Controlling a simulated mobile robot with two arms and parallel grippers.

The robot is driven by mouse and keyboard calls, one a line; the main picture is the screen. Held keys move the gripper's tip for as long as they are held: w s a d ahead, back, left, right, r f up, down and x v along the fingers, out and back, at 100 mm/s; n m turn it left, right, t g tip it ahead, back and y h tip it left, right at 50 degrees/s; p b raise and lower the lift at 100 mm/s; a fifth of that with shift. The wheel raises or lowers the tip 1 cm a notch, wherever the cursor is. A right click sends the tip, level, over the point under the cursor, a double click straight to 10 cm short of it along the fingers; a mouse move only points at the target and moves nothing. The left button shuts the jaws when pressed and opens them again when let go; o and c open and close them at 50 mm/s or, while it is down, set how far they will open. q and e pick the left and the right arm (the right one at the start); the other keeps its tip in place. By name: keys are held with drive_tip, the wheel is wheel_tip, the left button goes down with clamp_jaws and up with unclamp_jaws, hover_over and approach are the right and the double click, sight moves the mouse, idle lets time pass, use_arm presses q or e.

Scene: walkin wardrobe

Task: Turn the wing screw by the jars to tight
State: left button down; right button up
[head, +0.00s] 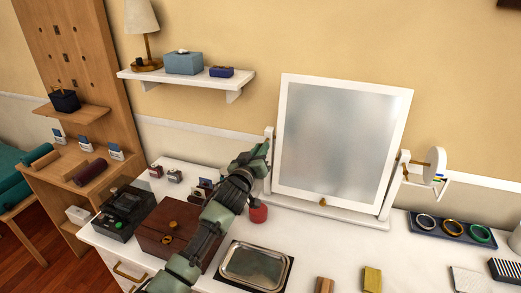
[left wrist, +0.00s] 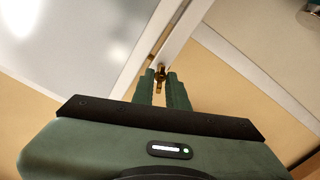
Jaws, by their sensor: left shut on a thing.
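The brass wing screw (left wrist: 160,73) sits on the white post beside the mirror, in the left wrist view. My left gripper (left wrist: 161,86) is shut on it, with one finger on each side of the brass. In the head view my left gripper (head: 264,147) is at the upper end of the mirror stand's left post; it hides the screw there. The mirror (head: 340,145) has a white frame and leans back slightly. Small jars (head: 174,176) stand on the table to the left of the stand. My right gripper is not in view.
A red round object (head: 258,213) stands below my gripper. A brown wooden box (head: 170,228) and a metal tray (head: 253,266) are near my forearm. A wall shelf (head: 190,78) is above left. A ring tray (head: 451,230) lies right of the mirror.

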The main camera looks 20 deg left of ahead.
use_arm(q)
drive_tip(key=m+p, duration=0.1)
drive_tip(key=m, duration=2.1)
drive_tip(key=shift+d+f+p, duration=0.15)
drive_tip(key=shift+f+p, duration=0.05)
drive_tip(key=shift+p, duration=0.2)
drive_tip(key=shift+m, duration=0.4)
drive_tip(key=c, duration=1.6)
unclamp_jaws()
drive_tip(key=shift+s, duration=0.1)
drive_tip(key=s, duration=0.7)
drive_tip(key=shift+s, duration=0.4)
